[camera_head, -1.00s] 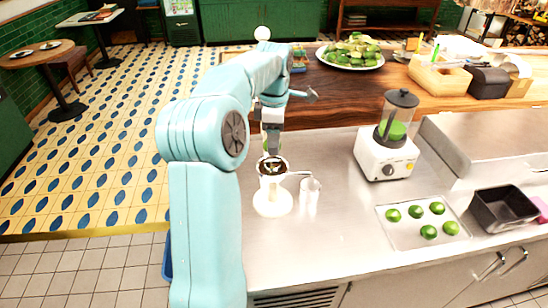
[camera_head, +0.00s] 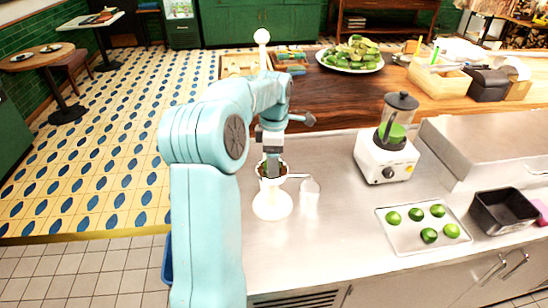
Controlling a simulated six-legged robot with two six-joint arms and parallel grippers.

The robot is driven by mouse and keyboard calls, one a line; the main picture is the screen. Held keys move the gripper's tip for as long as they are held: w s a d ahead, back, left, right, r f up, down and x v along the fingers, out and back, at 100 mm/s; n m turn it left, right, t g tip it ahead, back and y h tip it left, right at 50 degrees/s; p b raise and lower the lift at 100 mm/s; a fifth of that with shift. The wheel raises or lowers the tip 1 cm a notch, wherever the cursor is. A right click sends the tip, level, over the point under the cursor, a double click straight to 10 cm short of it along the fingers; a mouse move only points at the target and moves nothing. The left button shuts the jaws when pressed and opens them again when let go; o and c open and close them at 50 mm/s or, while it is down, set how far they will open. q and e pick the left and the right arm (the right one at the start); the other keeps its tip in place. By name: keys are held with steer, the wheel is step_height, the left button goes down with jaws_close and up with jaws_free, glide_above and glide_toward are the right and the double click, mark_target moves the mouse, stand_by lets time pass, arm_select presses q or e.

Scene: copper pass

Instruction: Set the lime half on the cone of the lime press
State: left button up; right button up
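The white lime press (camera_head: 272,205) stands on the steel counter left of centre, with a cup-shaped top and a thin arm to the right. My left gripper (camera_head: 272,172) points straight down, with its fingertips at the mouth of the press's cup. The fingers and the cup rim hide the cone. No lime half shows clearly at the fingertips, and whether the fingers are open or shut cannot be made out. My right gripper is out of view.
A clear glass (camera_head: 309,190) stands close right of the press. A tray (camera_head: 400,240) of several green limes, a black bin (camera_head: 503,210) and a blender (camera_head: 388,150) stand farther right. Bare counter lies between press and tray.

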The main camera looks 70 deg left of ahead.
arm_select(q)
steer(key=shift+r, duration=0.1)
steer(key=shift+r, duration=0.3)
step_height(320, 180, up, 12)
steer(key=p, duration=0.1)
steer(key=shift+f, duration=0.15)
steer(key=shift+d+f, duration=0.1)
stand_by(0.4)
